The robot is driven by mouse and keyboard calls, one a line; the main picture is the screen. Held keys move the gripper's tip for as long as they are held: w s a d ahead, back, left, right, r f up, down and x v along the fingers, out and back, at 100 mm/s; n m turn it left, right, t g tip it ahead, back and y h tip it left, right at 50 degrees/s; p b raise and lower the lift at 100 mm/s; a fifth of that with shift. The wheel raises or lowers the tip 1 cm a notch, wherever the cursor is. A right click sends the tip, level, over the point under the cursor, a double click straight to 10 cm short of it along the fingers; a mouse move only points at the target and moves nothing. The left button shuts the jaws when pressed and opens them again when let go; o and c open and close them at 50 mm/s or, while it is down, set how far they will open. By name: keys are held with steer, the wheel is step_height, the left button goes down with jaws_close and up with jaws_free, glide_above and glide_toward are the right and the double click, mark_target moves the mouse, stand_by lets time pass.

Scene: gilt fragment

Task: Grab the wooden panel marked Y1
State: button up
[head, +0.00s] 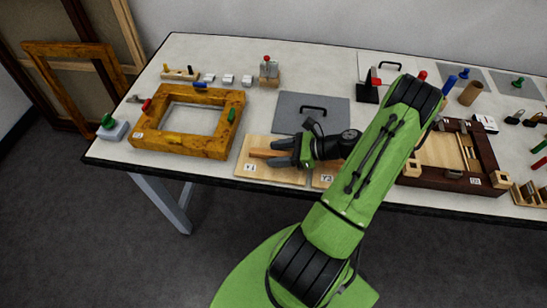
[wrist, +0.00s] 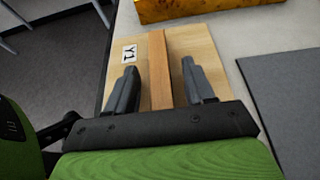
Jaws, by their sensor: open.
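The wooden panel marked Y1 (head: 258,173) lies flat near the front edge of the table. In the wrist view the panel (wrist: 197,49) fills the middle, with its Y1 label at the upper left. A raised, darker wooden strip (wrist: 159,66) runs along its middle. My gripper (head: 277,153) is open over the panel. In the wrist view its two grey fingers (wrist: 160,80) lie on either side of the strip, with gaps on both sides. I cannot tell how high the fingertips are above the panel. A second panel marked Y2 (head: 325,178) is partly hidden by my arm.
A grey plate with a black handle (head: 291,110) lies behind. A dark tray-like frame (head: 487,165) is on the right. The table's front edge (head: 215,176) runs just before the panel.

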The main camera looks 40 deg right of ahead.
jaws_close()
steer(key=shift+r, duration=0.1)
